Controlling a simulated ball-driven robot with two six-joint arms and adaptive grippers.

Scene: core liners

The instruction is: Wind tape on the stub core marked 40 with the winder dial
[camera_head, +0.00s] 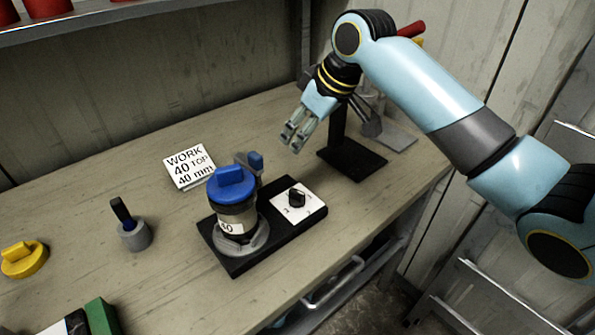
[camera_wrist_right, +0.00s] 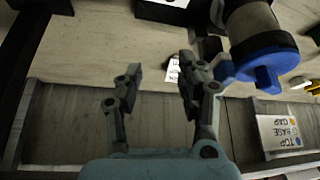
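The stub core (camera_head: 237,217) stands upright on the black winder base (camera_head: 232,266), with a label ending in 0 on its side and a blue cap (camera_head: 231,184) on top. The winder dial (camera_head: 297,199) is a black knob on a white plate at the base's right part. My right gripper (camera_head: 291,140) hangs in the air behind and above the dial, touching nothing. In the right wrist view its fingers (camera_wrist_right: 158,82) are apart and empty, and the blue cap (camera_wrist_right: 265,58) shows at the right. My left gripper is out of view.
A white card reading WORK 40 TOP 40 mm (camera_head: 189,166) lies behind the core. A black stand (camera_head: 350,162) is at the right. A grey holder with a black handle (camera_head: 133,234) and a yellow piece (camera_head: 24,259) are at the left. The front bench is mostly clear.

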